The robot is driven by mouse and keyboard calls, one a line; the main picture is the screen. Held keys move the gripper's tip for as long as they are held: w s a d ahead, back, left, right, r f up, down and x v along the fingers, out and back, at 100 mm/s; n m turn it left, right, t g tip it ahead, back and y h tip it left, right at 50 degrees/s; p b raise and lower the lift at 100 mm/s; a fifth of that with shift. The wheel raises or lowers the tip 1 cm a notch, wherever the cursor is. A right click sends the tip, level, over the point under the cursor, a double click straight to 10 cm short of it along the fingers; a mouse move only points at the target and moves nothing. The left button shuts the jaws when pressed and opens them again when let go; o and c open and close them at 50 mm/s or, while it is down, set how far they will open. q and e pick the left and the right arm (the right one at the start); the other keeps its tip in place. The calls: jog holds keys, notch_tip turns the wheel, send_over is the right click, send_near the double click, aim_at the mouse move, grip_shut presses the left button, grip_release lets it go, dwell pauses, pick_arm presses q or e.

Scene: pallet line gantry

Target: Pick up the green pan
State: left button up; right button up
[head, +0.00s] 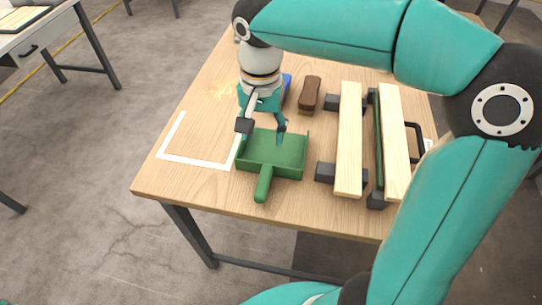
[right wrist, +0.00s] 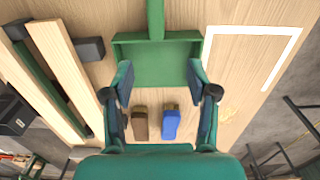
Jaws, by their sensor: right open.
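The green pan (head: 278,152) lies flat on the wooden table, its handle (head: 263,185) pointing toward the near edge. In the right wrist view the pan (right wrist: 158,50) is at the upper middle, with its handle running off the top. My right gripper (head: 263,128) is open and empty, pointing down over the far part of the pan. In the right wrist view the fingers of this gripper (right wrist: 161,82) are spread near the two sides of the pan's far end. I cannot tell whether they touch it. My left gripper is not in view.
A brown brush-like block (head: 310,93) and a blue object (head: 287,83) lie beyond the pan. Two pale planks (head: 349,140) on black supports stand to its right. White corner tape (head: 192,161) and yellowish shavings (head: 222,90) are to its left. The near left tabletop is clear.

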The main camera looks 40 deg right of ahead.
aim_at(266, 170)
notch_tip(266, 170, down, 8)
jog(key=shift+s+d+f, duration=0.1)
jog(key=shift+d, duration=0.05)
jog(key=shift+s+f, duration=0.15)
jog(key=shift+f, duration=1.35)
jog(key=shift+s+f, duration=0.1)
jog(key=shift+f, duration=1.4)
grip_shut()
